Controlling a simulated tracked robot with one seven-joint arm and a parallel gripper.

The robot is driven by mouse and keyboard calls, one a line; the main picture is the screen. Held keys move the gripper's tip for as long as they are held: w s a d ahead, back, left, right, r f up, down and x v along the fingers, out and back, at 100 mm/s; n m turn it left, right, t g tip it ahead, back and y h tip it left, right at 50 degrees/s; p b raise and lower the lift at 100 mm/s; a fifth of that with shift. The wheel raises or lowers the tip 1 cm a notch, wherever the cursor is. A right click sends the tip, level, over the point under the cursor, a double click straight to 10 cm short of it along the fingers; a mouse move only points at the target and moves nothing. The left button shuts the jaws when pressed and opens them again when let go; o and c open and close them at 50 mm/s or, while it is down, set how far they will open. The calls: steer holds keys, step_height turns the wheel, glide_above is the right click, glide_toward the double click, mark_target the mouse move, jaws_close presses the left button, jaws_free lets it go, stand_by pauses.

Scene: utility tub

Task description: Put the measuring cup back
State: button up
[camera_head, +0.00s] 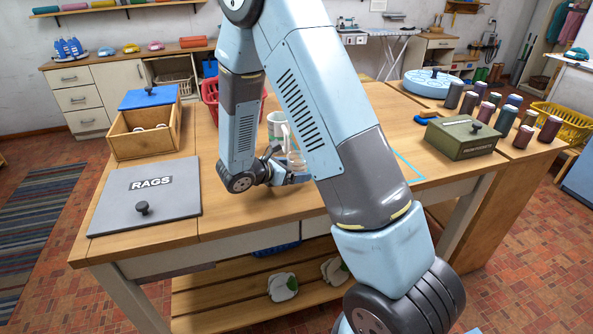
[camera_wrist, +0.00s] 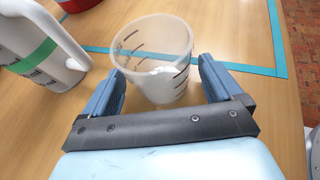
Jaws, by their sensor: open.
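The measuring cup (camera_wrist: 150,45) is clear, with dark graduation marks and something white low inside it. It stands upright on the wooden table between my gripper's fingers. My gripper (camera_wrist: 161,70) is open, one blue finger on each side of the cup; I cannot tell whether either touches it. In the head view my gripper (camera_head: 294,178) is low over the table, and my arm hides most of the cup. A blue tape outline (camera_wrist: 235,67) on the table passes behind the cup in the wrist view.
A white jug with a green label (camera_wrist: 40,48) stands close left of the cup. A red basket (camera_head: 212,100) is behind. The grey RAGS lid (camera_head: 150,195) and an open wooden box (camera_head: 120,142) lie left. A green box (camera_head: 461,138) and several dark canisters stand right.

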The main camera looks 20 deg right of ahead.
steer(key=v, duration=1)
steer(key=shift+s+r, duration=0.2)
steer(key=shift+r, duration=0.1)
steer(key=s+d+r+m+y, duration=0.5)
steer(key=s+r+m+y, duration=0.1)
steer(key=s+r+m, duration=0.5)
steer(key=s+d+r+m+y, duration=0.5)
steer(key=s+r+m+y, duration=0.1)
steer(key=s+r+m, duration=0.5)
steer(key=shift+s+r+t+y, duration=0.3)
steer(key=shift+s+r, duration=0.55)
steer(key=shift+s, duration=0.1)
